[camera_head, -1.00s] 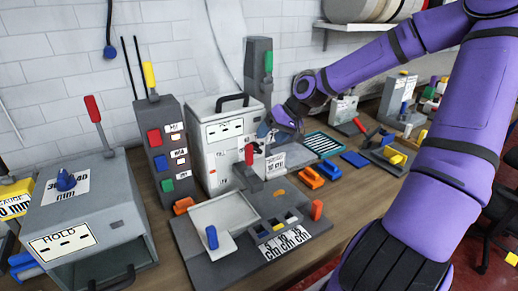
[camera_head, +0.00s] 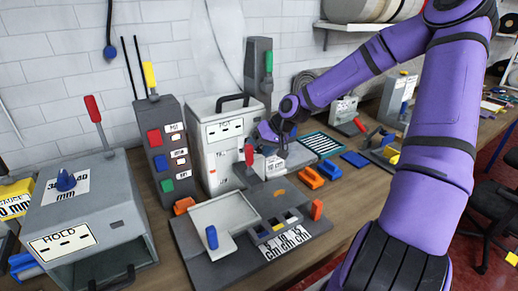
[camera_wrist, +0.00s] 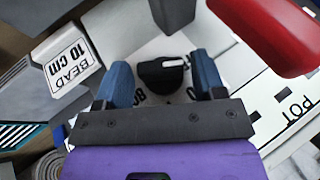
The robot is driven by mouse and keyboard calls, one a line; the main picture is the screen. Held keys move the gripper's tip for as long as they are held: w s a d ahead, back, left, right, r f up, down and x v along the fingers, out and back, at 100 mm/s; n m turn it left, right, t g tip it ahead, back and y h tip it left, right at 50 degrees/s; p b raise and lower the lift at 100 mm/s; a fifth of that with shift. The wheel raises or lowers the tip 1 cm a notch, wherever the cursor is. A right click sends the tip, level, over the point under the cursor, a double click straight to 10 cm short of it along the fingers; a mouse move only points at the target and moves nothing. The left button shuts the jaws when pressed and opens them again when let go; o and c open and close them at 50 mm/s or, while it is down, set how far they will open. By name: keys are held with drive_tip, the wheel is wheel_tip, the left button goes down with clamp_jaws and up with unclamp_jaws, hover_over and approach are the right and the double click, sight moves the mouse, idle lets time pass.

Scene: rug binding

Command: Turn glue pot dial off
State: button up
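The glue pot (camera_head: 224,133) is a pale grey box with a POT label and a dark handle on top; its label also shows in the wrist view (camera_wrist: 297,107). The black dial (camera_wrist: 163,78) with a white pointer mark sits on a white face with partly covered lettering. My gripper (camera_wrist: 162,72) is open, its two blue fingers on either side of the dial with gaps visible. I cannot tell whether the fingertips reach the dial's depth. In the head view my gripper (camera_head: 269,134) is at the pot's right side, and the dial is hidden there.
A red-handled lever (camera_head: 249,154) stands close in front of the pot; its red grip fills the wrist view's upper right (camera_wrist: 275,32). A button column (camera_head: 165,150) stands left of the pot. A grey fixture with a tray (camera_head: 225,215) lies in front. A BEAD label (camera_wrist: 68,75) is nearby.

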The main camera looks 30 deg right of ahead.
drive_tip(key=c, duration=0.7)
drive_tip(key=shift+o, duration=0.2)
drive_tip(key=shift+s+a+h, duration=0.1)
drive_tip(key=shift+a+h, duration=0.1)
drive_tip(key=shift+h, duration=0.8)
drive_tip(key=shift+n+h, duration=0.3)
drive_tip(key=o, duration=0.9)
